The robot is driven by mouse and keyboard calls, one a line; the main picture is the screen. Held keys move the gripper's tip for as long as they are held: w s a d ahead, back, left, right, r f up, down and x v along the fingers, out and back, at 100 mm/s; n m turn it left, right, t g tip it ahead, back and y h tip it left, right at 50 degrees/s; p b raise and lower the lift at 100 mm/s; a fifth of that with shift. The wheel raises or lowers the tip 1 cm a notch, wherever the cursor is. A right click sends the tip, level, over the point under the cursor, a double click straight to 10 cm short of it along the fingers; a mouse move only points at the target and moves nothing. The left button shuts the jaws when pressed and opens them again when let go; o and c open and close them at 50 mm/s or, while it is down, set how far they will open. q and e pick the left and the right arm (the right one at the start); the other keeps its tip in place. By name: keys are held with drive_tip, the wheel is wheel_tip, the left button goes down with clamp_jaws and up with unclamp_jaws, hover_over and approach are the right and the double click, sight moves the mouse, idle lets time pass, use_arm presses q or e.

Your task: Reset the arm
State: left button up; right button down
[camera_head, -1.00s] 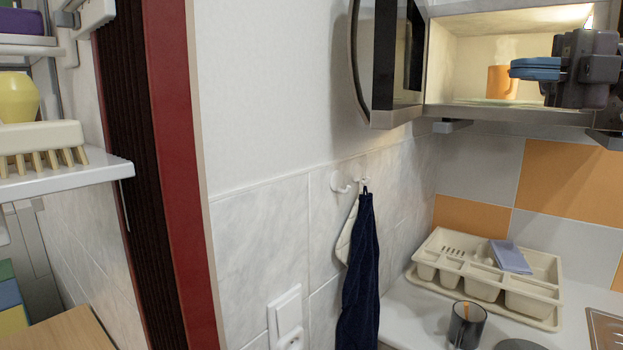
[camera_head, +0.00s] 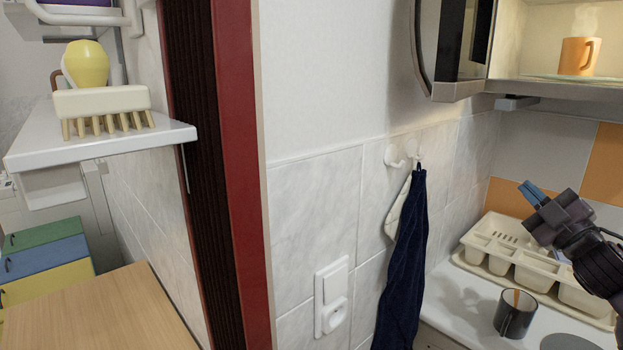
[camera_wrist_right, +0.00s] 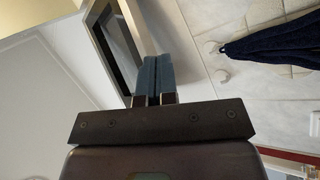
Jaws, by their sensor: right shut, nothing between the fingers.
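My right gripper (camera_head: 533,193) is at the right side of the head view, in front of the tiled wall and above the cream dish rack. Its blue fingers are closed together with nothing between them. In the right wrist view the same closed fingers (camera_wrist_right: 154,80) point toward the open microwave door and the wall. My left gripper is not in view. An orange mug (camera_head: 577,56) with steam above it stands on the plate inside the open microwave (camera_head: 520,87), apart from my gripper.
The dish rack (camera_head: 497,262) and a dark mug (camera_head: 514,312) stand on the counter below my right gripper. A dark blue towel (camera_head: 404,265) hangs from a wall hook. A shelf (camera_head: 95,140) holds a brush and a yellow object. A wooden tabletop (camera_head: 120,310) is at lower left.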

drive_tip(key=s+a+f+m+g+h, duration=0.2)
drive_tip(key=s+f+m, duration=0.1)
drive_tip(key=f, duration=0.7)
drive_tip(key=s+a+f+m+g+h, duration=0.1)
drive_tip(key=s+a+f+m+g, duration=0.15)
drive_tip(key=f, duration=0.75)
drive_tip(key=s+a+f+m+g+h, duration=0.1)
drive_tip(key=s+f+m+h, duration=0.2)
drive_tip(key=f, duration=0.7)
drive_tip(key=s+a+f+m+g, duration=0.2)
drive_tip(key=s+a+f, duration=0.2)
drive_tip(key=s+f, duration=0.4)
drive_tip(key=s+a+f+m+g, duration=0.2)
drive_tip(key=s+a+f+m, duration=0.1)
drive_tip(key=s+f, duration=0.6)
drive_tip(key=shift+s+a+g, duration=0.35)
drive_tip(key=shift+s+a, duration=0.15)
drive_tip(key=shift+s, duration=0.75)
drive_tip(key=shift+s+d, duration=0.1)
